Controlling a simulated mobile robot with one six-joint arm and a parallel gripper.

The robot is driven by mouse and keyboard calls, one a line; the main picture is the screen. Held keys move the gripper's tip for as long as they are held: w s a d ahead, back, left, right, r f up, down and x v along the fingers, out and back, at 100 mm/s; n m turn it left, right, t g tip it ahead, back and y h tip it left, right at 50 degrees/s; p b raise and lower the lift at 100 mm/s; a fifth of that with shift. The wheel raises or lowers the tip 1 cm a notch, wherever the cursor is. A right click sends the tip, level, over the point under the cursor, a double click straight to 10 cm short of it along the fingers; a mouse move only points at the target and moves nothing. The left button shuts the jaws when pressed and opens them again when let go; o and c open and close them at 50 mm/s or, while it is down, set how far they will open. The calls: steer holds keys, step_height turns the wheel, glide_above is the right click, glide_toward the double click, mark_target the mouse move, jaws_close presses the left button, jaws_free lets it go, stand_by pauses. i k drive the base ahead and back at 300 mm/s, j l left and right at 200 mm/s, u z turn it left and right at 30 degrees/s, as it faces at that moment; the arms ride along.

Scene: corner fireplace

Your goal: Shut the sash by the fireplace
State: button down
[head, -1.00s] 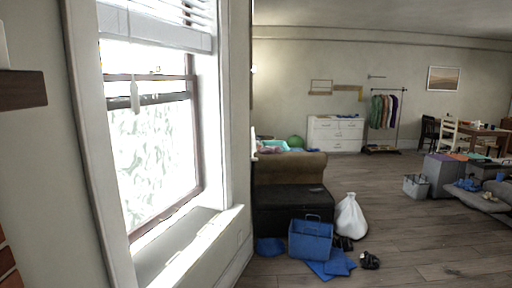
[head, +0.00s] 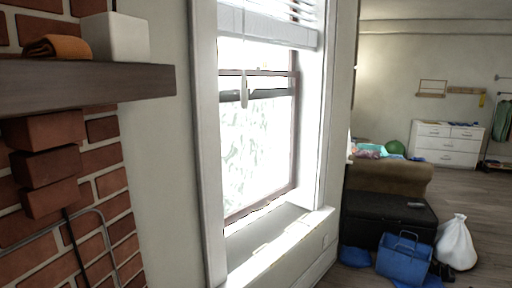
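The window sash (head: 256,150) is right of the fireplace, in a white-framed window (head: 209,150). It has pale patterned glass and a dark brown frame. A dark horizontal rail (head: 272,93) crosses the window in its upper part, with a second thin dark line just above it. The dark lower edge of the window shows just above the white sill (head: 275,245). Glare hides whether there is a gap, so I cannot tell how far open the sash is. The brick fireplace (head: 100,190) stands at the left. My gripper is not in view.
A white blind (head: 265,28) covers the window top, with a white pull (head: 244,90) hanging down. A dark mantel (head: 90,82) juts out at left. A black chest (head: 385,218), blue bin (head: 403,257) and white bag (head: 456,243) stand beyond the window at right.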

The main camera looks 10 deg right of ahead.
mark_target(256, 206)
steer(key=i+l+u, duration=0.1)
steer(key=l, duration=0.3)
steer(key=i+l+u, duration=0.1)
steer(key=i+l, duration=0.15)
steer(key=l, duration=0.15)
steer(key=i+l+u, duration=0.1)
steer(key=l, duration=0.3)
steer(key=i+l+u, duration=0.1)
steer(key=l, duration=0.35)
steer(key=i+l+u, duration=0.1)
steer(key=l, duration=0.3)
steer(key=i+l+u, duration=0.1)
steer(key=l, duration=0.35)
steer(key=i, duration=0.1)
